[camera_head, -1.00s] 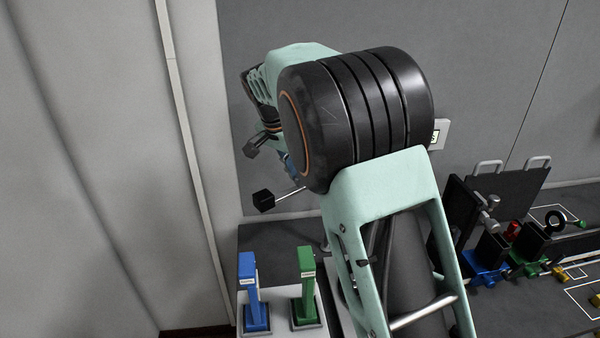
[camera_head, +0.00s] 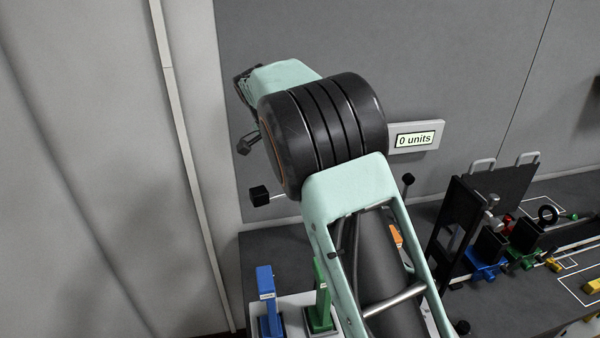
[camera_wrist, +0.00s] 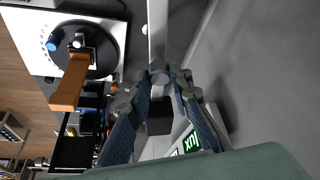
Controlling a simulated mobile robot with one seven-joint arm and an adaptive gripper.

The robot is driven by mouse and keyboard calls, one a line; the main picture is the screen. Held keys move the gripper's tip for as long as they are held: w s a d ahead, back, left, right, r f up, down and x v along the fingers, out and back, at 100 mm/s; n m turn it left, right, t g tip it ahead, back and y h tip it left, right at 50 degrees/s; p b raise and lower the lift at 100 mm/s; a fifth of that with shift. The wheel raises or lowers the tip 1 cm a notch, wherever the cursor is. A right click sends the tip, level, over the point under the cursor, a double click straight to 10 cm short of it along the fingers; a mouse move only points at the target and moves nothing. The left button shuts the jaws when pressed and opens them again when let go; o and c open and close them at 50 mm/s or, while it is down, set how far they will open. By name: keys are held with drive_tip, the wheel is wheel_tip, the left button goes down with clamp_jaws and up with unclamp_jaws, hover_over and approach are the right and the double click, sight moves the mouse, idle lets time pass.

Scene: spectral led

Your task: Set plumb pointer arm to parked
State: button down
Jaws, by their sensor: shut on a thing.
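In the head view my own arm hides the gripper. A black cube on a thin rod (camera_head: 260,195) sticks out left of my arm in the head view. An orange arm (camera_wrist: 70,84) lies over a dark round disc (camera_wrist: 88,50) on a white plate in the wrist view, left of my gripper and apart from it. I cannot tell for certain which piece is the plumb pointer arm.
A display reading "0 units" (camera_head: 415,140) is by the back wall. A blue post (camera_head: 268,300) and a green post (camera_head: 320,298) stand at the front left. Dark fixtures with blue and green parts (camera_head: 490,250) crowd the right. A lit display (camera_wrist: 192,142) is near my gripper.

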drive_tip(key=shift+w+a+m+g+h+p, duration=0.2)
drive_tip(key=shift+w+a+m+p, duration=0.1)
drive_tip(key=shift+w+m+p, duration=0.35)
drive_tip(key=shift+w+a+m+g+h+p, duration=0.1)
drive_tip(key=shift+w+a+m+g+p, duration=0.15)
drive_tip(key=shift+w+m+p, duration=0.35)
drive_tip(key=shift+w+r, duration=0.1)
drive_tip(key=c, duration=1.7)
unclamp_jaws()
drive_tip(key=shift+c, duration=0.2)
drive_tip(key=v, duration=1.2)
drive_tip(key=shift+d, duration=0.1)
